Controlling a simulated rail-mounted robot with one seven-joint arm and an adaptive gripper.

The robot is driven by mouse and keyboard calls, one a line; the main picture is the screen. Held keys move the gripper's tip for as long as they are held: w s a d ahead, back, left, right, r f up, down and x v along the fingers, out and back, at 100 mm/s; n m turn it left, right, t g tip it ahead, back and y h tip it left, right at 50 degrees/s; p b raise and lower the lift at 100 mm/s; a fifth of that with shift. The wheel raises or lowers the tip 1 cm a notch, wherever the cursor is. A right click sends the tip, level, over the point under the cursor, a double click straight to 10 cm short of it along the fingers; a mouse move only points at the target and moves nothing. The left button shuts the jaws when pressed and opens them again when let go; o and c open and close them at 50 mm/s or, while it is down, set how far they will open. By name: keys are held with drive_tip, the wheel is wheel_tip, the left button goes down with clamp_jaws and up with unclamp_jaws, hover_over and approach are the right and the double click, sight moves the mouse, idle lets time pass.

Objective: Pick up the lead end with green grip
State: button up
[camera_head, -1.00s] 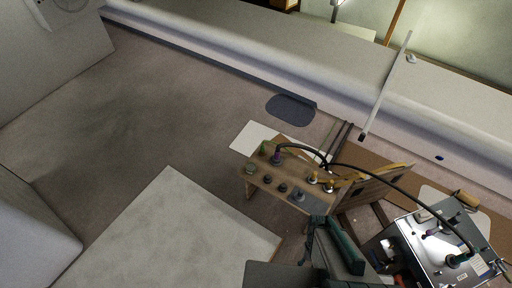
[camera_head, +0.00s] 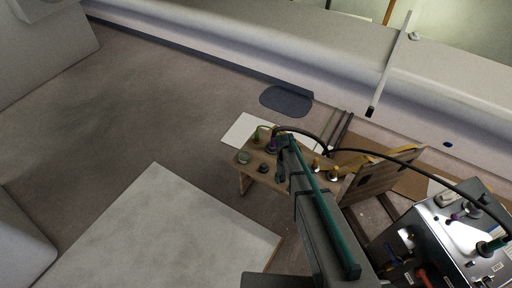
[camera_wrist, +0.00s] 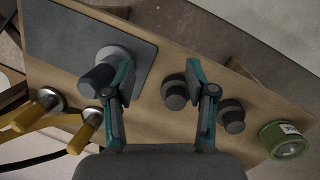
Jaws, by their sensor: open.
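My gripper (camera_wrist: 160,78) is open and empty above the wooden board (camera_wrist: 150,40) in the wrist view. Its fingers straddle a small dark knob (camera_wrist: 174,92), and a larger dark cylinder (camera_wrist: 98,78) lies by the left finger. In the head view my gripper (camera_head: 283,160) covers part of the board (camera_head: 243,183). A small green grip (camera_head: 257,136) shows at the board's far left corner, beside a purple-marked lead end (camera_head: 272,144). Another green-gripped lead end (camera_head: 488,246) sits on the metal box. I cannot tell which is meant. Neither is clear in the wrist view.
A green-rimmed tin (camera_wrist: 286,139) stands on the board's right in the wrist view. Two yellow grips (camera_wrist: 38,112) are at its left. In the head view, a black cable (camera_head: 385,166) arcs to the metal box (camera_head: 430,240). The floor (camera_head: 150,110) beyond is open.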

sight(257, 137)
drive_tip(key=shift+t, duration=0.9)
drive_tip(key=w+a+b, duration=0.2)
drive_tip(key=w, duration=0.3)
drive_tip(key=w+a+b, duration=0.2)
drive_tip(key=w+a, duration=0.1)
drive_tip(key=w, duration=0.2)
drive_tip(key=w+a+b, duration=0.3)
drive_tip(key=w, duration=0.2)
drive_tip(key=shift+w, duration=0.15)
drive_tip(key=w+a+r+b, duration=0.2)
drive_tip(key=w, duration=0.1)
drive_tip(key=w+a+r+t+b, duration=0.1)
drive_tip(key=w+a+r+b, duration=0.1)
drive_tip(key=w+b, duration=0.1)
drive_tip(key=w+a+r+t+y+b, duration=0.1)
drive_tip(key=w+a+b, duration=0.1)
drive_tip(key=w, duration=0.3)
drive_tip(key=shift+w+a+r, duration=0.15)
drive_tip(key=shift+a+r, duration=0.25)
drive_tip(key=shift+a, duration=0.05)
drive_tip(key=f, duration=0.3)
drive_tip(key=w+f+b, duration=0.1)
drive_tip(key=f, duration=0.3)
drive_tip(key=f+b, duration=0.1)
drive_tip(key=f, duration=0.2)
drive_tip(key=shift+w+a+f, duration=0.2)
drive_tip(key=shift+f, duration=0.05)
clamp_jaws()
drive_tip(key=shift+r, duration=0.1)
